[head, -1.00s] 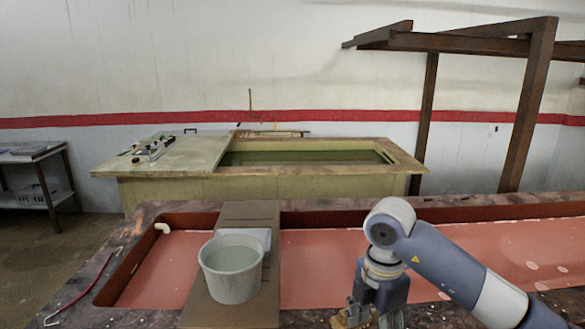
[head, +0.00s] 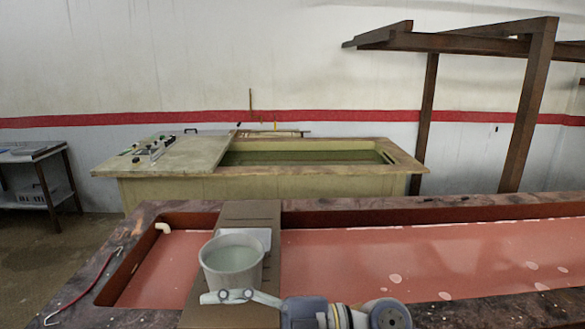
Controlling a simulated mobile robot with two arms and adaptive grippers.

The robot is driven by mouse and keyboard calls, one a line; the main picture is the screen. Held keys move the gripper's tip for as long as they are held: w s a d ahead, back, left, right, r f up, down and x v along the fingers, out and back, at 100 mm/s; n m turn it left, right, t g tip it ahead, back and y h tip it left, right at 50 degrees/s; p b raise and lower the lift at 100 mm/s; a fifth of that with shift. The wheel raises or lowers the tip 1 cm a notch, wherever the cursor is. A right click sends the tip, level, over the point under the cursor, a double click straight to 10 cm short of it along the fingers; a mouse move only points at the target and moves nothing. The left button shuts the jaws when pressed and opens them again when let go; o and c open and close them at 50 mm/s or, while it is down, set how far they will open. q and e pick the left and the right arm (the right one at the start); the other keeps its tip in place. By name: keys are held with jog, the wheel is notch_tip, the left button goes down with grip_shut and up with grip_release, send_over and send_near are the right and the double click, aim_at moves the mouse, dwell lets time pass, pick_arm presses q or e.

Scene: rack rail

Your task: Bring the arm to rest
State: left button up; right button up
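My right gripper (head: 228,297) is low in the head view, in front of the white bucket (head: 230,270). It points left and lies roughly level. Its fingers are seen side-on, so the gap between them is unclear, and no object shows in them. The fingers overlap the bucket's lower edge in the picture; I cannot tell whether they touch it. My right wrist (head: 391,314) is at the bottom edge and the rest of the arm is out of frame. My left gripper is not in view.
The bucket holds pale liquid and stands on a brown board (head: 250,211) across a long reddish trough (head: 450,255). A red-handled hook (head: 85,285) lies on the left rim. Behind stand a greenish tank (head: 300,187) and a brown frame (head: 527,105). The trough's right part is clear.

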jog(key=w+d+r+m+t+y, duration=0.3)
jog(key=r+m+t+y, duration=0.1)
jog(key=r+t, duration=0.2)
jog(key=w+d+m+t+h, duration=0.75)
jog(key=d+m+t, duration=0.25)
jog(key=m+t, duration=0.45)
jog(key=d+f+m+g+h, duration=0.1)
jog(key=d+f+m+h, duration=0.5)
jog(key=f, duration=0.4)
jog(key=d+f+m+g+h, duration=0.2)
jog(key=d+f+m+h, duration=0.1)
jog(key=d+f+h, duration=0.55)
jog(key=s+d+f+n+g, duration=0.15)
jog(key=s+f+g, duration=0.45)
jog(key=s+f, duration=0.6)
jog(key=s+d+f+g, duration=0.2)
jog(key=s+f+g, duration=0.5)
jog(key=s+f, duration=0.5)
jog(key=s+f+g, duration=0.1)
jog(key=s+f, duration=0.2)
jog(key=f, duration=2)
jog(key=s+d+f+g, duration=0.1)
jog(key=s+d+f, duration=0.1)
jog(key=s+f, duration=1.4)
jog(key=shift+s+d+f+b, duration=0.3)
jog(key=shift+s+f, duration=0.05)
jog(key=shift+s, duration=0.3)
